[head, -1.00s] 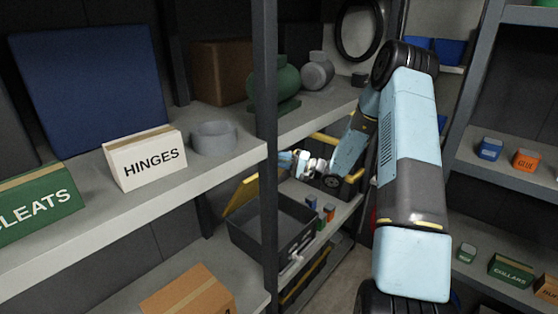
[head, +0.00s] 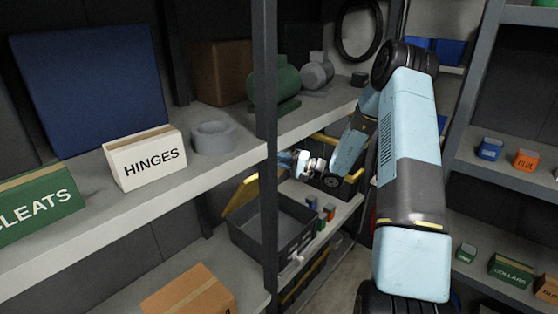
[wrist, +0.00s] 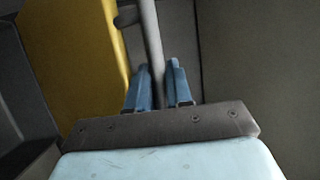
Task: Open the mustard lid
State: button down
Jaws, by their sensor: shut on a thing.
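The mustard lid (head: 241,195) stands tilted up at the back left of a dark grey box (head: 262,240), whose inside shows. In the wrist view the lid (wrist: 75,50) fills the left side, with a grey bar handle (wrist: 151,35) running along it on a short stub. My gripper (wrist: 157,75) has its blue fingers shut on this bar, one on each side. In the head view my gripper (head: 284,160) is small, above the box's right side, and the rack post hides part of this area, so the grip itself is unclear there.
A dark rack post (head: 266,120) stands in front of the box. Small blue, red and green items (head: 326,214) stand right of the box. The shelf above holds a green vessel (head: 274,85), a grey ring (head: 213,138) and a HINGES box (head: 146,158).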

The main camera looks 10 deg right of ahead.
jog(key=w+a+r, duration=0.1)
jog(key=w+a, duration=0.1)
jog(key=w, duration=0.1)
jog(key=shift+a+r, duration=0.1)
jog(key=shift+r, duration=0.25)
jog(key=shift+s, duration=0.1)
jog(key=c, duration=1.4)
grip_release()
jog(key=v, duration=1.3)
jog(key=shift+s+d, duration=0.15)
jog(key=shift+d, duration=0.15)
jog(key=shift+f, duration=0.1)
jog(key=shift+c, duration=0.2)
